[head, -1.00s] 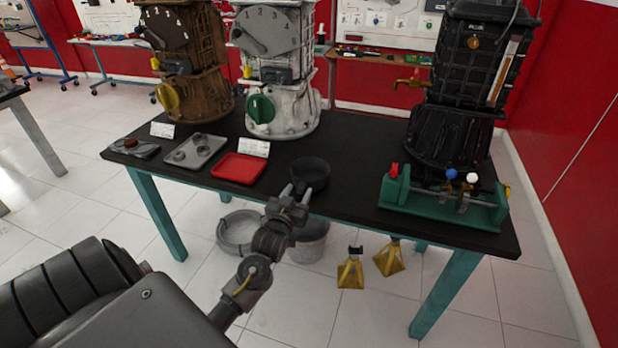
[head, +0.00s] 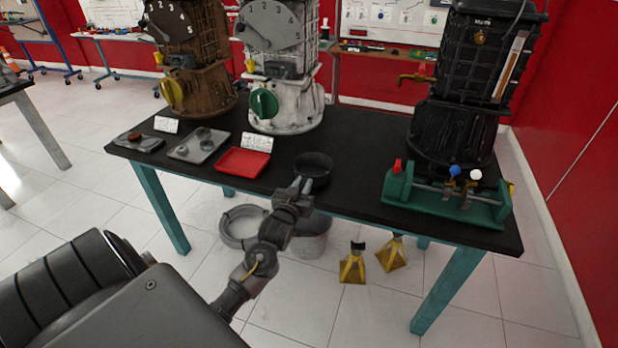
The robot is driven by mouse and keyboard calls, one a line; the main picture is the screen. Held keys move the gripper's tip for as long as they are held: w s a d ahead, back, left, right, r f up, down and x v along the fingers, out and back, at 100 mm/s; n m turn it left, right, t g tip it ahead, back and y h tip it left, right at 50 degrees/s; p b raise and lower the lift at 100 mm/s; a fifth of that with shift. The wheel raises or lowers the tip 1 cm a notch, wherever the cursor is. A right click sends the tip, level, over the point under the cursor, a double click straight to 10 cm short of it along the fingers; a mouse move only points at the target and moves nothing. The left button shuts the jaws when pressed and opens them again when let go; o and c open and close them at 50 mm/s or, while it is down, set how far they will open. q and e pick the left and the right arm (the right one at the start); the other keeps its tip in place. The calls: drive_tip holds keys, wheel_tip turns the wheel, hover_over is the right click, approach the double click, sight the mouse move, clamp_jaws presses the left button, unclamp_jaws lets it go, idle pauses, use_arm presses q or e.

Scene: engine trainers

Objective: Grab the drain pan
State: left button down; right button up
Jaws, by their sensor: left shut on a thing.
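The drain pan is a round, dark grey pan (head: 314,162) at the front edge of the black workbench, right of the red tray. My left gripper (head: 304,184) reaches up to it from the front and is shut on its near rim. The pan looks level; I cannot tell if it is clear of the bench top. My right gripper is not in view.
The black workbench (head: 350,200) carries a red tray (head: 243,162), a grey tray (head: 197,148), brown (head: 200,65), white (head: 284,70) and black (head: 462,85) engine trainers and a green fixture (head: 440,200). Below are a bucket (head: 313,240) and yellow stands (head: 353,265).

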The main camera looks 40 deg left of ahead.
use_arm(q)
drive_tip(key=shift+r, duration=0.1)
wheel_tip(320, 180, up, 3)
drive_tip(key=shift+f, duration=0.2)
drive_tip(key=s+a+r, duration=0.3)
drive_tip(key=s+r, duration=0.7)
drive_tip(key=s, duration=0.3)
drive_tip(key=shift+s+r, duration=0.15)
drive_tip(key=shift+s, duration=0.15)
